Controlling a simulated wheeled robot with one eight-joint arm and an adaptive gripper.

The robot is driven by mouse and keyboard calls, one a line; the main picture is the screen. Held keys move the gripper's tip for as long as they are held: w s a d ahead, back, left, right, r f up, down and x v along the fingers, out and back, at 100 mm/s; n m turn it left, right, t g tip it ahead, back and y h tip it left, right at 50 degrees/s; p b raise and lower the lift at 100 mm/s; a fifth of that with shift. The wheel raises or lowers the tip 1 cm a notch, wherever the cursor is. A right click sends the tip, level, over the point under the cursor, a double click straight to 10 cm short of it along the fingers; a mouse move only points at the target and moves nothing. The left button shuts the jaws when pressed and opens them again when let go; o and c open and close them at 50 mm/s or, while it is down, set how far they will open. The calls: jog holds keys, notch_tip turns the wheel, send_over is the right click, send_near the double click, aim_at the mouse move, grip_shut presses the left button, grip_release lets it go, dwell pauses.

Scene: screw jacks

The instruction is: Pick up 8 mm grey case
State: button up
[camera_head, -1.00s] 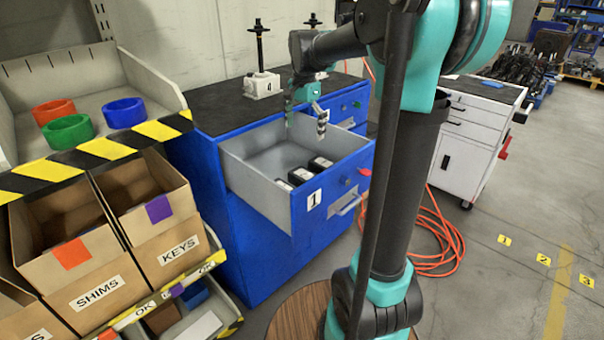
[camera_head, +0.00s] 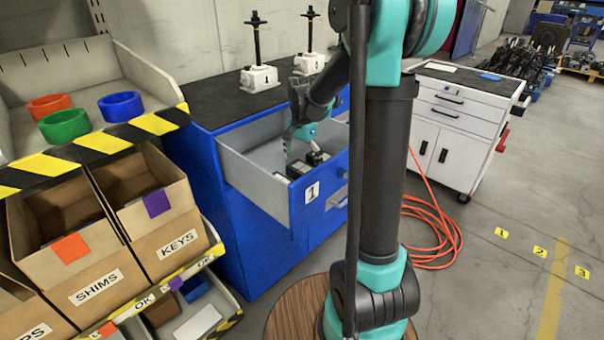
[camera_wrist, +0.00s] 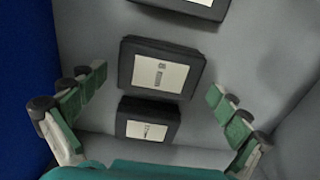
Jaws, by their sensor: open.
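Several dark grey cases with pale labels lie in the open drawer (camera_head: 253,187) marked 1. In the wrist view, a larger case (camera_wrist: 135,70) is in the middle, a smaller case (camera_wrist: 127,125) is below it, and another case (camera_wrist: 190,8) is cut off by the top edge. The label sizes are too blurred to read, so I cannot tell which case is the 8 mm one. My gripper (camera_head: 303,148) is inside the drawer, over the cases. In the wrist view my gripper (camera_wrist: 156,82) is open, its fingers on either side of the middle case with gaps; nothing is held.
The drawer walls close in around my gripper. Two screw jacks (camera_head: 258,77) (camera_head: 309,62) stand on the blue cabinet's black top (camera_head: 205,100). Shelves with boxes of SHIMS (camera_head: 97,287) and KEYS (camera_head: 178,243) are at left. An orange hose (camera_head: 440,262) lies on the floor.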

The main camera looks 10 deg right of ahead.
jog(key=shift+f, duration=1.35)
jog(key=shift+c, duration=0.5)
jog(key=c, duration=1.2)
jog(key=shift+r, duration=0.15)
